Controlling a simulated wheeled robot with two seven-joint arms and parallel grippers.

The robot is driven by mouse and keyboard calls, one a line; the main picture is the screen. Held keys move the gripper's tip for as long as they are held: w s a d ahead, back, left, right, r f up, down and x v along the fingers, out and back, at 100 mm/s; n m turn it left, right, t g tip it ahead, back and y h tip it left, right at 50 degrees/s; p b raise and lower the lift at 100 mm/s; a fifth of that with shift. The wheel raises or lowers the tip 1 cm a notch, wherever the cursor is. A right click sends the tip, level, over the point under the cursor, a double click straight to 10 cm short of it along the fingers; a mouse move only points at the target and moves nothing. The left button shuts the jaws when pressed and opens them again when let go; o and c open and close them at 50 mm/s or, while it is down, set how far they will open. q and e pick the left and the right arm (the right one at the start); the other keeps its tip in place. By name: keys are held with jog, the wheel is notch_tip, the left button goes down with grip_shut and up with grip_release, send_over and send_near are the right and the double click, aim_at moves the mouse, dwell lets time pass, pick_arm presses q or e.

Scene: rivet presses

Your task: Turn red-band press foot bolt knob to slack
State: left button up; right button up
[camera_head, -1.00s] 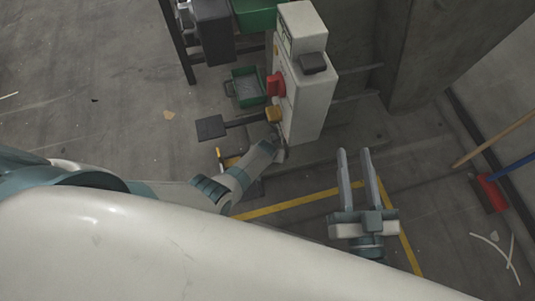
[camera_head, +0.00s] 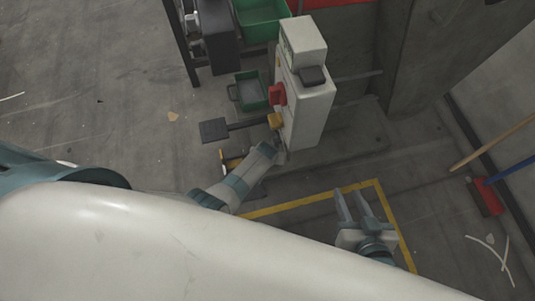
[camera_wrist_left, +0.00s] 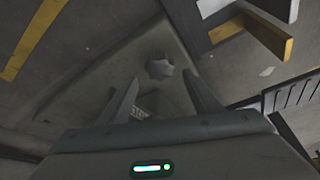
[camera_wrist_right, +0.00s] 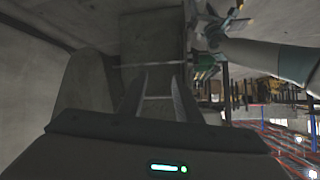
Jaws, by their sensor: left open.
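A pale press cabinet (camera_head: 308,110) with a red part (camera_head: 277,95) on its side stands right of centre in the head view. In the left wrist view, a small grey lobed knob (camera_wrist_left: 159,66) sits on a grey foot plate (camera_wrist_left: 110,68). My left gripper (camera_wrist_left: 160,98) is open, with its fingers on either side of the line to the knob and the knob just beyond the tips, apparently untouched. In the head view its tips by the press base are partly hidden. My right gripper (camera_head: 352,206) is open and empty, right of the press.
A dark pedal plate (camera_head: 213,130) on an arm juts left from the press. Green bins (camera_head: 252,92) stand behind it. A red-headed broom (camera_head: 487,196) leans at the right. Yellow floor lines (camera_head: 300,204) cross open floor in front.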

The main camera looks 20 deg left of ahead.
pick_arm(q)
jog(key=p+v, duration=0.5)
jog(key=v, duration=0.7)
jog(key=shift+s+r+p, duration=0.2)
jog(key=shift+p, duration=0.15)
pick_arm(e)
jog(key=s+d+f+g+h, duration=0.3)
jog(key=s+d+f+g, duration=0.1)
jog(key=s+d+g, duration=0.2)
jog(key=shift+s+d+f, duration=0.2)
jog(key=shift+s+d, duration=0.15)
jog(key=shift+d, duration=0.4)
